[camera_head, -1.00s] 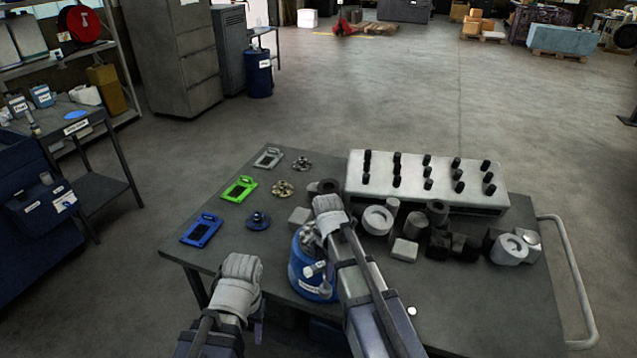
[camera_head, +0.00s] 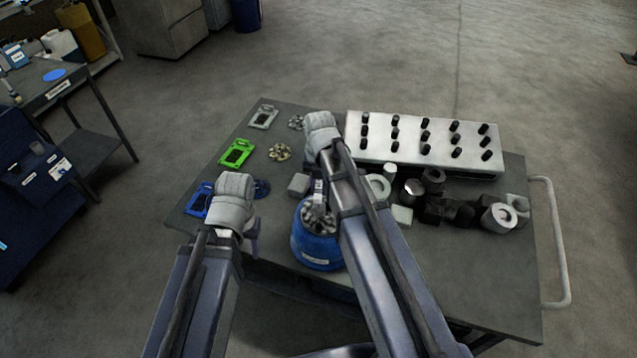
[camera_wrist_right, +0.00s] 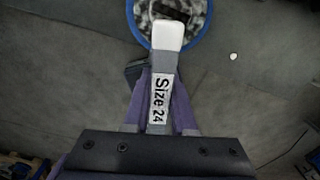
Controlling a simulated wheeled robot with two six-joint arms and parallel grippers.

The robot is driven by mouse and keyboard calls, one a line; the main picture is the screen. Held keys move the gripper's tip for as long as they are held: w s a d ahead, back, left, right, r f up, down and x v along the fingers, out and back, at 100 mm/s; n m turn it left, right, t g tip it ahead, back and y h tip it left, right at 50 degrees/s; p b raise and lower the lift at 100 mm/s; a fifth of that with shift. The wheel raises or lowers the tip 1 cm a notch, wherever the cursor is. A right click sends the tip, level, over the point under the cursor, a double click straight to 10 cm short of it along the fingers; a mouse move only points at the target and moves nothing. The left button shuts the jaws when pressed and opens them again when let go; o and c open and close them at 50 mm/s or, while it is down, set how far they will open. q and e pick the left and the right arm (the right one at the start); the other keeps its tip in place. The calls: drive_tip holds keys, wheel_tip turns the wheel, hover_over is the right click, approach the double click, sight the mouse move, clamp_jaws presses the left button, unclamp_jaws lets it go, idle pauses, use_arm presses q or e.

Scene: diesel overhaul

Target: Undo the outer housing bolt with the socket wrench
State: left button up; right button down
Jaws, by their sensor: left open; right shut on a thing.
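A blue round housing (camera_head: 317,252) with a grey, lumpy top stands at the table's near edge in the head view. Its blue rim (camera_wrist_right: 203,28) and mottled inside show at the top of the right wrist view. My right gripper (camera_wrist_right: 162,105) is shut on the socket wrench (camera_wrist_right: 163,62), labelled "Size 24", whose white end overlaps the rim in that view. I cannot tell whether it touches a bolt. In the head view the wrench (camera_head: 319,188) is above the housing, partly hidden by my arm. My left gripper (camera_head: 252,238) is open, left of the housing, its fingers mostly hidden.
A white rack (camera_head: 410,148) with several black sockets stands at the back of the table (camera_head: 470,275). Several grey and dark cylinders and blocks crowd its right side. Green (camera_head: 237,153), blue (camera_head: 200,199) and grey (camera_head: 264,117) plates lie at left. The front right is clear.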

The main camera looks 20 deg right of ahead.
sight(319, 206)
drive_tip(key=m, duration=0.3)
drive_tip(key=shift+f+m, duration=0.25)
drive_tip(key=shift+m, duration=0.05)
drive_tip(key=m, duration=0.4)
drive_tip(key=shift+f+b, duration=0.15)
drive_tip(key=shift+b, duration=0.2)
drive_tip(key=m, duration=0.4)
drive_tip(key=shift+f, duration=0.25)
drive_tip(key=m, duration=0.2)
drive_tip(key=m+b, duration=0.1)
drive_tip(key=m, duration=0.1)
drive_tip(key=shift+f, duration=0.25)
drive_tip(key=m, duration=0.4)
drive_tip(key=shift+f+b, duration=0.3)
drive_tip(key=m, duration=0.4)
drive_tip(key=shift+f, duration=0.25)
drive_tip(key=m, duration=0.2)
drive_tip(key=m+b, duration=0.1)
drive_tip(key=m, duration=0.1)
drive_tip(key=shift+f, duration=0.3)
drive_tip(key=m, duration=0.4)
drive_tip(key=shift+f+b, duration=0.25)
drive_tip(key=shift+b, duration=0.05)
drive_tip(key=shift+f+m, duration=0.25)
drive_tip(key=shift+m, duration=0.45)
wheel_tip(319, 206, down, 3)
drive_tip(key=b, duration=0.3)
drive_tip(key=shift+r, duration=0.1)
